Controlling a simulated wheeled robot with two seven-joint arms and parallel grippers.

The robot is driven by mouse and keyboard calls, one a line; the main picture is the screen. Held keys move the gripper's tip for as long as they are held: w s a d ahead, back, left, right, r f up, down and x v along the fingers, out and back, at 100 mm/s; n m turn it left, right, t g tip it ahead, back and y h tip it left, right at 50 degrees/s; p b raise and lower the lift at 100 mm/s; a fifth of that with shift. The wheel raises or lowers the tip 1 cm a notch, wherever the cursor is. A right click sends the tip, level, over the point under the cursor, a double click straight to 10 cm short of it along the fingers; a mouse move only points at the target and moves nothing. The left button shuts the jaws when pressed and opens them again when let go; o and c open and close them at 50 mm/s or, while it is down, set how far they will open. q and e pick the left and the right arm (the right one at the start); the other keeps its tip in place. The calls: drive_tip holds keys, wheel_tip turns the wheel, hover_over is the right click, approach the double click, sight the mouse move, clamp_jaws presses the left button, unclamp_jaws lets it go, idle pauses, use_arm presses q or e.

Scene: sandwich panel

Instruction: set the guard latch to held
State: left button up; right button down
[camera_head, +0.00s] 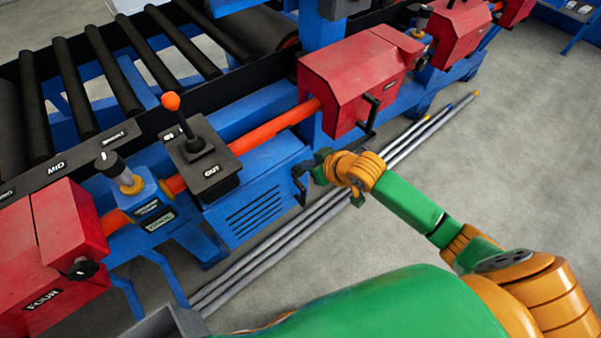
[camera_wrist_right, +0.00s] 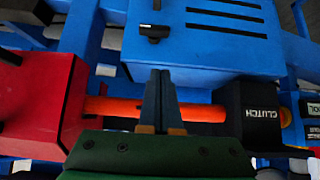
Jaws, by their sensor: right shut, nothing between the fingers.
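The small black latch handle (camera_head: 299,185) stands at the right end of the blue vented cover (camera_head: 248,206); I read no label on it. In the right wrist view the handle (camera_wrist_right: 154,31) lies flat across the cover (camera_wrist_right: 225,50), with a light-coloured tip. My right gripper (camera_head: 319,164) is just right of the handle, shut and empty. In the wrist view its dark fingers (camera_wrist_right: 161,80) are pressed together, below the handle and apart from it in the picture. The latch's set position cannot be read. My left gripper does not show.
An orange shaft (camera_head: 277,125) runs to a red housing (camera_head: 357,75) with a black crank handle (camera_head: 369,114). Grey rods (camera_head: 262,248) lie along the floor. Open floor is at right.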

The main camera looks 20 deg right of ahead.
sight(299, 174)
drive_tip(key=w+f, duration=0.1)
drive_tip(key=f, duration=0.1)
drive_tip(key=w+f+b, duration=0.1)
drive_tip(key=a+f, duration=0.1)
drive_tip(key=f, duration=0.1)
drive_tip(key=shift+w+f, duration=0.35)
drive_tip(key=shift+w, duration=0.05)
drive_tip(key=shift+f+b, duration=0.3)
drive_tip(key=shift+f, duration=0.3)
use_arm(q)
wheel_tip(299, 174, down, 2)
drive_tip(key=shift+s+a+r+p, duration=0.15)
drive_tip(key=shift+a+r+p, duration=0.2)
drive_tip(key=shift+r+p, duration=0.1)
use_arm(e)
drive_tip(key=shift+s+a+f+n+t+h, duration=0.1)
drive_tip(key=shift+a+n+t+h, duration=0.2)
drive_tip(key=shift+h, duration=0.2)
